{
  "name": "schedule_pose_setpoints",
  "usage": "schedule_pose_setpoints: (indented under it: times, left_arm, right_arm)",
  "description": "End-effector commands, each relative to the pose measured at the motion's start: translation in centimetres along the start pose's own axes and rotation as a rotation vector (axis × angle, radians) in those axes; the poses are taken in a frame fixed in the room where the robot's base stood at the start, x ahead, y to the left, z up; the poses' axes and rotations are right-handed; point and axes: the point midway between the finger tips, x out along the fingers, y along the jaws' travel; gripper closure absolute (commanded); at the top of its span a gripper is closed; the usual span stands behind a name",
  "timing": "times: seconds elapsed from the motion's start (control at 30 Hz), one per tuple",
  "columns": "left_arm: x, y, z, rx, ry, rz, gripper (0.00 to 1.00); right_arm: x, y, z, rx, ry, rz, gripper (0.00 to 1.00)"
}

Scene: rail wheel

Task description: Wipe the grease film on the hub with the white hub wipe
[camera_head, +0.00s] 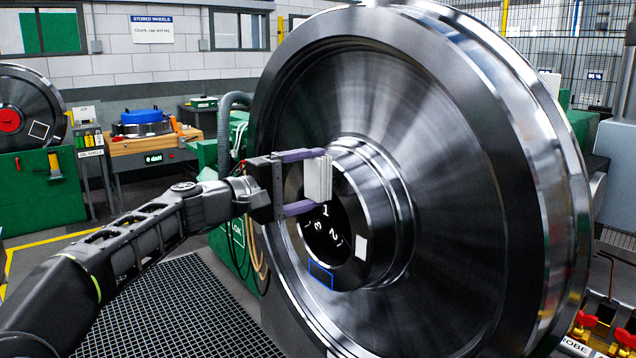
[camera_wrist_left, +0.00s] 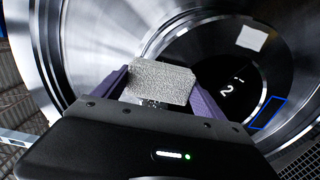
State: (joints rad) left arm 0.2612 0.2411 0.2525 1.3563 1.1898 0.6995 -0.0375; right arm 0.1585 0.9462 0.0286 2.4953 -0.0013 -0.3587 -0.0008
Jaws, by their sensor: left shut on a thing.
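My left gripper (camera_head: 316,181) is shut on the white hub wipe (camera_head: 319,178), a pale folded pad held between its purple fingers. It is in front of the upper left of the hub (camera_head: 372,185), the shiny ring at the middle of the big steel wheel (camera_head: 450,150). I cannot tell whether the wipe touches the hub. In the left wrist view the wipe (camera_wrist_left: 163,80) looks grey and textured. A whitish patch (camera_head: 361,247) and a blue outlined rectangle (camera_head: 320,276) lie lower on the hub face. I cannot tell which mark is the grease film. My right gripper is not in view.
The hub's dark bore (camera_head: 325,236) shows the numbers 1, 2 and 3. A floor grating (camera_head: 180,315) lies below my left arm. Green equipment and a hose (camera_head: 226,125) stand left of the wheel. Red-handled fittings (camera_head: 585,320) are at lower right.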

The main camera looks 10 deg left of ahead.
Motion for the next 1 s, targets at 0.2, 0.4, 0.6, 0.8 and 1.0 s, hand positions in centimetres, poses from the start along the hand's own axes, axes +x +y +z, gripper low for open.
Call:
schedule_pose_setpoints:
  times: [0.2,0.4,0.6,0.8,1.0]
  left_arm:
    - [-2.5,-0.3,0.0,0.001,0.002,0.0,0.51]
    - [-4.0,-0.1,0.0,0.0,0.001,0.0,0.51]
    - [-4.1,0.0,0.0,0.0,0.0,0.0,0.51]
    - [-4.3,-0.1,0.0,0.0,0.0,0.0,0.51]
    - [-5.8,-0.3,0.0,0.001,0.002,0.0,0.51]
  right_arm:
    - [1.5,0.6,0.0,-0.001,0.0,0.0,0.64]
    - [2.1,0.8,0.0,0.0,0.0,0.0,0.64]
    - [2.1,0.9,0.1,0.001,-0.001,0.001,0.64]
    - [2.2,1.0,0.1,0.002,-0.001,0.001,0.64]
    - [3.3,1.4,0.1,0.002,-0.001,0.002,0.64]
